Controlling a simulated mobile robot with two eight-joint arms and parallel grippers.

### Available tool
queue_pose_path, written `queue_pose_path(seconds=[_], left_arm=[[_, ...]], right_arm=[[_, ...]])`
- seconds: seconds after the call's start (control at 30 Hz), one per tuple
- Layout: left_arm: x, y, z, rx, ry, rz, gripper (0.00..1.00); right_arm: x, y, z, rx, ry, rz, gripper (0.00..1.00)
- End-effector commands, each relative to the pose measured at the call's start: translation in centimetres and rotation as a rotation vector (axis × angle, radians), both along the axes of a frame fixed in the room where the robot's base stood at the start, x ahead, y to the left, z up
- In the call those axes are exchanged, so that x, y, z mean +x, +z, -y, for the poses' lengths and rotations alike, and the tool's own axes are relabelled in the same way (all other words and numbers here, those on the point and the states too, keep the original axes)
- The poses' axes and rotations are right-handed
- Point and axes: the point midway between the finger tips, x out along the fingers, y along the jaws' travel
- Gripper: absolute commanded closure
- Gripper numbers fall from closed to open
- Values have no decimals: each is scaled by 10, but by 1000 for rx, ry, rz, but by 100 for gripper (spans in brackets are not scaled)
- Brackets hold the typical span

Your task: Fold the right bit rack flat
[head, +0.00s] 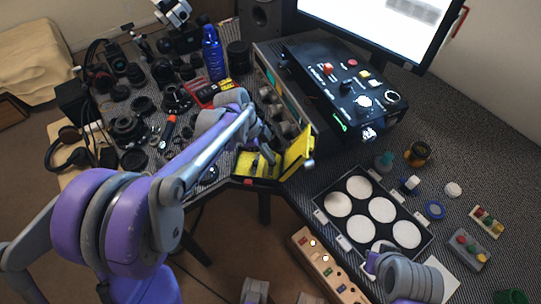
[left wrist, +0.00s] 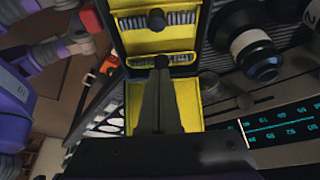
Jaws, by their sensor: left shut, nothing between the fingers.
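A yellow bit case (head: 243,168) lies open at the near edge of the table, with a yellow panel (head: 298,152) standing tilted at its right side. The left wrist view shows its yellow interior (left wrist: 188,100) with rows of grey bits (left wrist: 184,18) in a dark-framed part at the top. I cannot tell which row belongs to the right bit rack. My left gripper (left wrist: 161,64) is shut and empty, with its fingertips over the case at the lower row of bits. It hides part of the case; contact is unclear. My right arm's end is at the lower right in the head view, its fingers not clear.
A black control box (head: 340,90) and an instrument with knobs stand behind the case. A black tray with white discs (head: 318,196) lies to the right. Lens parts and tools crowd the left table, with a blue bottle (head: 213,55) behind. The table edge is close in front.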

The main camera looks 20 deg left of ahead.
Motion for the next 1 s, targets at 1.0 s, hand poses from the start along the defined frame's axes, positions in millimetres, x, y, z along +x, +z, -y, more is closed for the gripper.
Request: queue_pose_path(seconds=[1.0], left_arm=[[-1,-7,-11,-182,0,22,100]], right_arm=[[-1,-13,0,0,0,-4,100]])
